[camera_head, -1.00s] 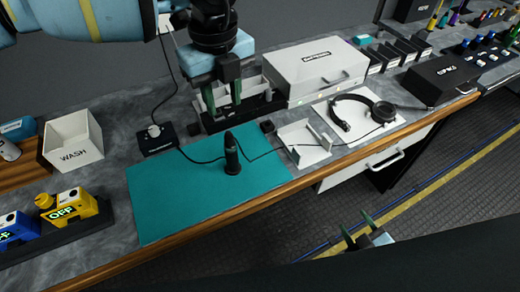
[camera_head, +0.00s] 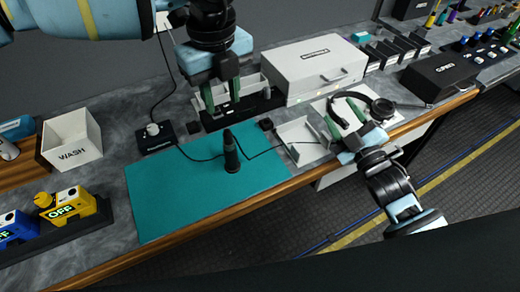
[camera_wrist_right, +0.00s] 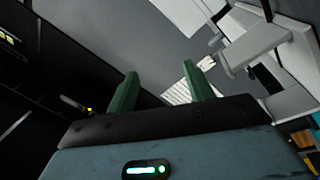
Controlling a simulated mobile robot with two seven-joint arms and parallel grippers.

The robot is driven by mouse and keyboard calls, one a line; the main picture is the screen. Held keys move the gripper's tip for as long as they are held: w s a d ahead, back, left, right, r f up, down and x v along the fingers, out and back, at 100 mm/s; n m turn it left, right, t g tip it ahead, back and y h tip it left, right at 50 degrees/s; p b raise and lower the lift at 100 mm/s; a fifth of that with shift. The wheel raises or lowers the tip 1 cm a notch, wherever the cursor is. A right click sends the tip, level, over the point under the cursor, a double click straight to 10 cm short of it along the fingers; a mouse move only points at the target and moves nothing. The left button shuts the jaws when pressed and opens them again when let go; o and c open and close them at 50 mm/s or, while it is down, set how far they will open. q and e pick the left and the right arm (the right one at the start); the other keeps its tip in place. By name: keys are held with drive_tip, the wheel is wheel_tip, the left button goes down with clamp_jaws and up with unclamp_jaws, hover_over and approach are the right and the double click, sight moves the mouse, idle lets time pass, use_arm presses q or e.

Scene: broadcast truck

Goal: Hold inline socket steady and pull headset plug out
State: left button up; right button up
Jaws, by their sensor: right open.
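The black inline socket (camera_head: 231,158) stands upright on the teal mat (camera_head: 165,200) in the head view. The headset plug seems to be at its top (camera_head: 228,136), but the join is too small to make out. A thin black cable runs from there toward the headset (camera_head: 365,108), which lies on a white panel. My left gripper (camera_head: 222,96) is open and empty, above and behind the socket. My right gripper (camera_head: 344,122) is open and empty, near the headset and right of the socket. The right wrist view shows its green fingers (camera_wrist_right: 160,95) apart with nothing between them.
A white bracket (camera_head: 300,140) stands between the mat and my right gripper. A white case (camera_head: 312,70) and a small black box with a knob (camera_head: 155,138) stand behind the mat. A WASH bin (camera_head: 72,140) is at left. The mat's left part is clear.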

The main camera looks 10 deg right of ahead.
drive_tip(key=w+a+r+g+y, duration=0.1)
drive_tip(key=w+a+r+y, duration=0.1)
drive_tip(key=a+r+y, duration=0.35)
drive_tip(key=g+y, duration=0.2)
drive_tip(key=g, duration=1)
approach(230, 152)
drive_tip(key=w+a+f, duration=0.2)
drive_tip(key=w, duration=0.1)
drive_tip(key=shift+f, duration=0.1)
drive_tip(key=shift+s+d+f+m, duration=0.1)
drive_tip(key=shift+s+f+m, duration=0.2)
drive_tip(key=shift+f, duration=0.05)
drive_tip(key=shift+x, duration=3.9)
drive_tip(key=c, duration=1.1)
